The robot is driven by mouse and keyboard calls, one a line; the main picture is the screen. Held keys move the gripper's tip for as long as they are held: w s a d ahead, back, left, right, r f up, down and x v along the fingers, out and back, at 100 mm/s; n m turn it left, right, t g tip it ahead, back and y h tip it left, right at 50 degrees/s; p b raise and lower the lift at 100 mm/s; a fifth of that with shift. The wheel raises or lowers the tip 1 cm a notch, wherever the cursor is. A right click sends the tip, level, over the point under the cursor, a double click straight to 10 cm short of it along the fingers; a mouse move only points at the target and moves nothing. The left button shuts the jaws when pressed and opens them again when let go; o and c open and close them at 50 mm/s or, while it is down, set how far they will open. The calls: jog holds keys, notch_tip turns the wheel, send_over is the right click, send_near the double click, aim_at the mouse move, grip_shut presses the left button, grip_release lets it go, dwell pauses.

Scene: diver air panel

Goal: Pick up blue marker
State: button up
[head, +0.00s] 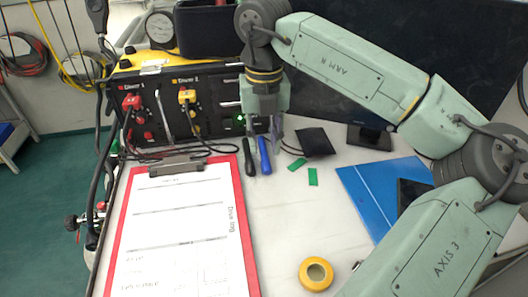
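The blue marker (265,156) lies on the pale table in front of the black panel, right of a black marker (249,158). My gripper (264,133) hangs pointing down from above, over the far end of the two markers. A gap shows between its fingers, so it looks open, with nothing seen held in it. The finger tips are small and dark against the panel. I cannot tell whether they touch the blue marker.
A red clipboard (108,270) with a paper form lies left of the markers. The diver air panel (160,122) stands behind. Two green pieces (313,177), a black square (316,142), a blue folder (365,197) and a yellow tape roll (316,262) lie right. Table between is clear.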

aim_at(266, 161)
jog(key=shift+d+f+p, duration=0.1)
jog(key=shift+f+p, duration=0.6)
jog(key=shift+f, duration=1.7)
jog(key=shift+c, duration=0.4)
jog(key=c, duration=0.5)
jog(key=shift+r, duration=0.1)
jog(key=shift+r+b, duration=0.3)
jog(key=shift+r, duration=0.1)
notch_tip(266, 161, up, 2)
jog(key=shift+r+b, duration=0.1)
jog(key=shift+b, duration=0.4)
jog(key=s+a+b, duration=0.1)
jog(key=s+a, duration=0.2)
jog(key=s, duration=0.1)
jog(key=s+a+r+b, duration=0.1)
jog(key=s+a, duration=0.2)
jog(key=s, duration=0.1)
jog(key=s+a+r+b, duration=0.1)
jog(key=s+a+b, duration=0.1)
jog(key=s, duration=0.3)
jog(key=shift+s+a, duration=0.1)
jog(key=shift+a, duration=0.4)
